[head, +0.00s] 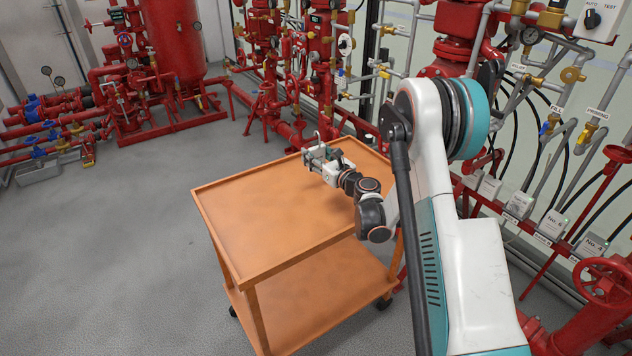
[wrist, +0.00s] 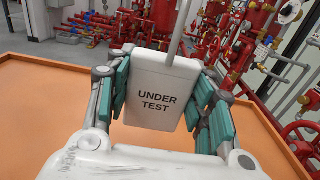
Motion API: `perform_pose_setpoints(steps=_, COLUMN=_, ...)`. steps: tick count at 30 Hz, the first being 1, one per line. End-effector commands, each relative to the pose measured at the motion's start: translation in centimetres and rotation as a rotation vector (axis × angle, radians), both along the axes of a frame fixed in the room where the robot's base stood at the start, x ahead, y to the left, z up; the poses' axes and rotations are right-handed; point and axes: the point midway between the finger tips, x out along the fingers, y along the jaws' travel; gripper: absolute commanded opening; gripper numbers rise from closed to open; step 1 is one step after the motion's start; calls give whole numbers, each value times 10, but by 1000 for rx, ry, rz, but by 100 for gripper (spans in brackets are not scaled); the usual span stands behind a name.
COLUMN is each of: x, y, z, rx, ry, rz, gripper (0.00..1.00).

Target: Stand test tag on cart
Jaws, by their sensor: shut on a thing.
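The test tag (wrist: 158,92) is a white plate reading "UNDER TEST", seen in the wrist view with a thin grey rod rising from its top. My gripper (wrist: 160,105) is shut on the tag, with teal finger pads at its left and right sides. In the head view, my gripper (head: 318,157) is over the far part of the orange cart (head: 265,225). The cart's orange top also shows around the gripper in the wrist view (wrist: 45,105). The tag's lower edge is partly hidden near my gripper's body, and I cannot tell whether it touches the cart.
The cart top has a raised rim and looks bare on its near and left parts. A lower shelf (head: 320,305) is below it. Red pipes and valves (head: 290,70) stand behind the cart, and more valves (head: 605,280) line the right. Grey floor (head: 100,250) is free at left.

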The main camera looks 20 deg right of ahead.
Motion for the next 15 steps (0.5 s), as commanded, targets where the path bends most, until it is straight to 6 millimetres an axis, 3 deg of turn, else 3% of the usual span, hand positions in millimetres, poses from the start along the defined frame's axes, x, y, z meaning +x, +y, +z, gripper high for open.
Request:
perform_pose_setpoints(steps=3, x=0, y=0, z=-26, rx=0, ry=0, rz=0, gripper=25)
perform_pose_setpoints(steps=11, x=0, y=0, z=-42, rx=0, ry=0, rz=0, gripper=25)
perform_pose_setpoints(steps=15, x=0, y=0, z=-60, rx=0, ry=0, rz=0, gripper=25)
